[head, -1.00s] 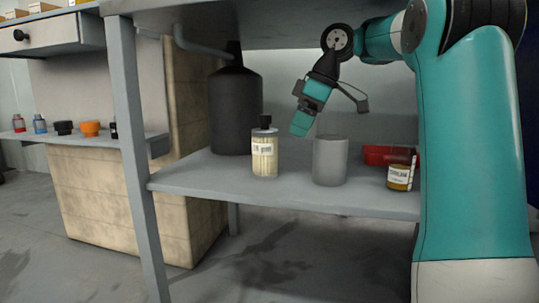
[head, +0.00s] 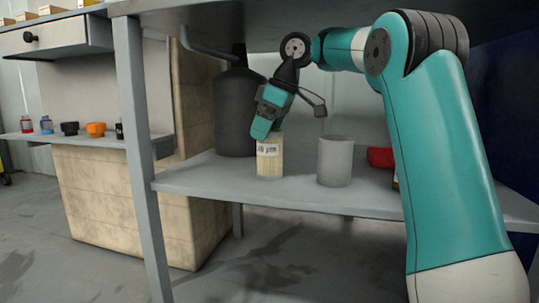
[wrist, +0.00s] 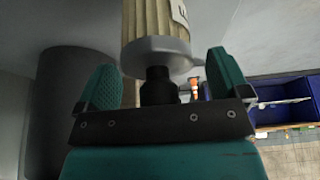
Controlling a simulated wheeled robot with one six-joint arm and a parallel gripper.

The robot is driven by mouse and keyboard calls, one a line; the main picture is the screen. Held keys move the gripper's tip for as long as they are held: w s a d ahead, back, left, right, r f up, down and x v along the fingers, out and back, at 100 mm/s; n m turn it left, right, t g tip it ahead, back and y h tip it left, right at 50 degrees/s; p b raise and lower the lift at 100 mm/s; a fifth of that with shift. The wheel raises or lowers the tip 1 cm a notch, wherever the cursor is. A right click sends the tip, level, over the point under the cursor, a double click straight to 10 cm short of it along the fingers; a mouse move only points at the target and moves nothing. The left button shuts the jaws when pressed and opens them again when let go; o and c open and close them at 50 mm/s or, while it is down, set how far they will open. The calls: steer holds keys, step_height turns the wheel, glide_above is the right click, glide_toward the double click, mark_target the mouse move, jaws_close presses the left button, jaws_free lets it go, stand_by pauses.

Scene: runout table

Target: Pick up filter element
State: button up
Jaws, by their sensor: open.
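The filter element (head: 270,160) is a pleated cream cylinder with a white label, standing on the lower shelf (head: 230,187). My gripper (head: 261,130) is at its top in the head view and hides its dark cap. In the wrist view the filter element (wrist: 150,20) shows its pleats, a grey end ring and a black neck. The neck lies between the two teal fingers of my gripper (wrist: 168,80), with a gap on each side. The fingers are open and not closed on it.
A grey cylinder (head: 335,162) stands close to the right of the filter. A large dark bottle (head: 234,110) stands behind it to the left. A red bin (head: 380,157) is partly hidden by my arm. The table leg (head: 137,150) and the tabletop above bound the space.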

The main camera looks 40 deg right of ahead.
steer(key=c, duration=1.4)
steer(key=shift+r, duration=0.1)
